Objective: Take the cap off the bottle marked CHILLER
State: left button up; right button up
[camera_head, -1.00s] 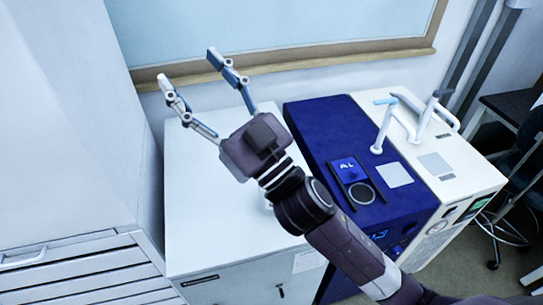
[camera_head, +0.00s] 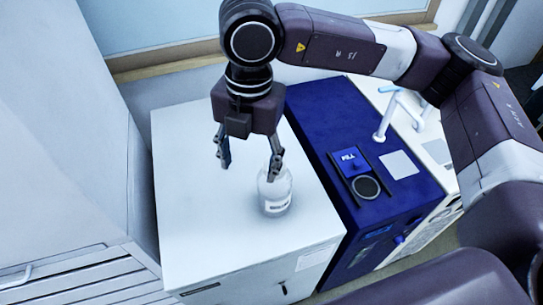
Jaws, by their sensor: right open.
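A clear bottle (camera_head: 275,197) with a pale label stands upright on top of the white cabinet (camera_head: 190,232), near its right side. The label is too small to read. The bottle's top is partly hidden by a finger, and I cannot make out the cap. My right gripper (camera_head: 248,168) points down from above, open, with its fingers spread. One finger is to the left of the bottle, over bare cabinet top; the other overlaps the bottle's neck in the picture. I cannot tell whether it touches. My left gripper is out of view.
A blue unit (camera_head: 325,118) with a FILL panel and round dark port (camera_head: 365,187) adjoins the cabinet on the right. Beyond it stands a white unit with a white tap-like fitting (camera_head: 385,118). A tall white cupboard (camera_head: 60,130) rises at left. The cabinet top's left part is clear.

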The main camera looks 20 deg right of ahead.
aim_at(266, 162)
jog(key=shift+m+t+h, duration=0.4)
jog(key=shift+m+h, duration=0.2)
jog(key=shift+h, duration=0.2)
jog(key=w+d, duration=0.1)
jog(key=d, duration=0.1)
jog(key=w+d+r, duration=0.1)
jog(key=d, duration=0.1)
jog(key=shift+w+r, duration=0.15)
jog(key=shift+w, duration=0.05)
jog(key=shift+w+d+f, duration=0.1)
jog(key=shift+d+f, duration=0.15)
jog(key=shift+d, duration=0.05)
jog(key=shift+d+f+p, duration=0.1)
jog(key=shift+f+p, duration=0.5)
jog(key=shift+f, duration=0.2)
jog(key=f+p, duration=0.1)
jog(key=d+f, duration=0.1)
jog(key=f+p, duration=0.1)
jog(key=f, duration=0.1)
jog(key=shift+w+d+p, duration=0.15)
jog(key=shift+w+p, duration=0.15)
jog(key=shift+w, duration=0.05)
jog(key=shift+f, duration=0.6)
jog(key=shift+w, duration=0.1)
jog(key=c, duration=1)
